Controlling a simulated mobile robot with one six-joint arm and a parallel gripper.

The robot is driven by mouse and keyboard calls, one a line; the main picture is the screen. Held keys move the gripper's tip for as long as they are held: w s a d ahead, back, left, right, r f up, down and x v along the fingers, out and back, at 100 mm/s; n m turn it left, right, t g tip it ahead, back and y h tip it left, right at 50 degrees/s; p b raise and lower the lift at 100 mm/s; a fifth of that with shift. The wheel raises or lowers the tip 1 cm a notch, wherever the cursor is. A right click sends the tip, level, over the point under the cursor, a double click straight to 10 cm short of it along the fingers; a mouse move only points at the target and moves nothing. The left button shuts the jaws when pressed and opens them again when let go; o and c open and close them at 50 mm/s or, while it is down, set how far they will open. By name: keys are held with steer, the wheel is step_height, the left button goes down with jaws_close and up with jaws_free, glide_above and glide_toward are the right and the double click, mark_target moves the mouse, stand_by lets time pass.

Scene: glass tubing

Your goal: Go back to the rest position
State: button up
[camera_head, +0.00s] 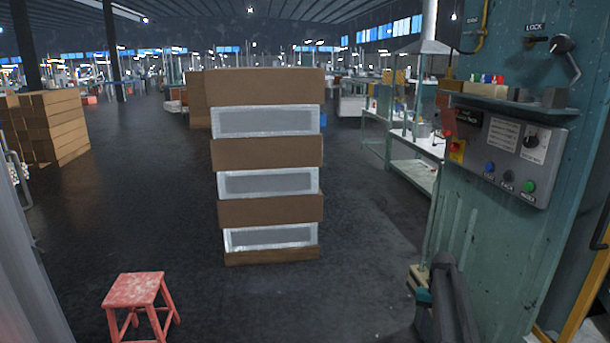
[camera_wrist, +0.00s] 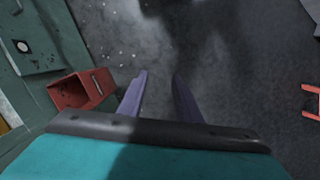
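My gripper (camera_wrist: 160,76) shows in the wrist view as two purple fingers reaching out beyond a dark bar and a teal body. The fingers stand apart with a clear gap, and nothing is between them. Dark grey floor shows beyond the fingertips. In the head view, a dark arm-like part stands at the lower right beside the green machine, and I cannot make out the fingertips there.
A green machine cabinet (camera_head: 475,240) with a control panel (camera_head: 500,155) stands at the right. A red open box (camera_wrist: 83,90) lies left of my fingers. Stacked cartons (camera_head: 268,152) stand mid-floor. A red stool (camera_head: 140,290) stands front left. Floor between is clear.

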steer(key=s+a+f+n+g, duration=0.2)
steer(key=s+a+f+g, duration=0.1)
steer(key=s+a+f, duration=1.75)
steer(key=s+f, duration=0.1)
steer(key=s, duration=0.6)
steer(key=s+a+f+n, duration=0.1)
steer(key=s+a+f, duration=0.1)
steer(key=s, duration=0.6)
steer(key=s+a+f+n, duration=0.1)
steer(key=s+f, duration=0.3)
steer(key=s, duration=0.5)
steer(key=shift+a+f+g+h+b, duration=0.25)
steer(key=shift+a+g+h+b, duration=0.05)
steer(key=shift+a+h, duration=0.1)
